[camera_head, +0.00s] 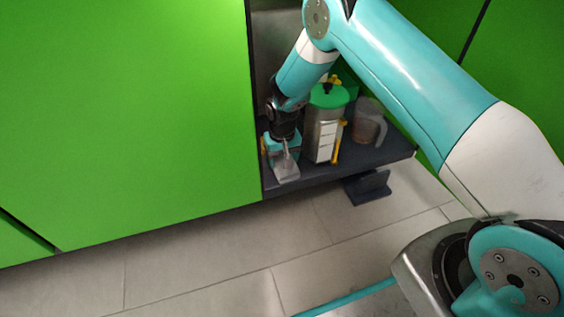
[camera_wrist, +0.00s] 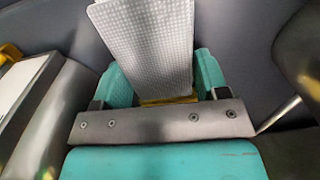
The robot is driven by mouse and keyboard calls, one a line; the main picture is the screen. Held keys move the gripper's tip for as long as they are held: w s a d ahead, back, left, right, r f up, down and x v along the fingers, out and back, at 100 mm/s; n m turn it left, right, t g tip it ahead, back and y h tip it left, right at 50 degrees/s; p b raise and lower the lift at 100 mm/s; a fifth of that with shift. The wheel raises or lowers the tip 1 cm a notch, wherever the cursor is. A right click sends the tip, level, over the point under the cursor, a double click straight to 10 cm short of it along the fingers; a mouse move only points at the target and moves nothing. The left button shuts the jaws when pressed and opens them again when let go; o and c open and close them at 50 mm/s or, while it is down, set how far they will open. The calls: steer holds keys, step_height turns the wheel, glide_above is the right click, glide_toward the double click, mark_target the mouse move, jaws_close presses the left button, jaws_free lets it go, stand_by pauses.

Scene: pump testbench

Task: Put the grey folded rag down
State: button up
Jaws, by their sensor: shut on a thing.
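The grey folded rag (camera_wrist: 146,42) has a fine woven texture and fills the top middle of the wrist view. My gripper (camera_wrist: 160,85) is shut on the rag, with one teal finger on each side of it. In the head view the rag (camera_head: 285,170) hangs low at the front left of the dark shelf (camera_head: 315,178), under my gripper (camera_head: 283,148). I cannot tell whether the rag touches the shelf.
A metal canister with a green lid (camera_head: 325,125) and yellow parts stands just right of my gripper. A clear jug (camera_head: 368,122) stands farther right. A green panel (camera_head: 130,110) closes off the left. A dark bracket (camera_head: 367,187) sits below the shelf.

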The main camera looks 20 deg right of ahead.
steer(key=shift+r, duration=0.1)
steer(key=o, duration=0.4)
steer(key=shift+f, duration=0.2)
steer(key=o, duration=0.4)
steer(key=shift+o, duration=0.2)
step_height(320, 180, up, 12)
steer(key=p, duration=0.8)
steer(key=shift+r, duration=0.2)
steer(key=shift+a, duration=0.1)
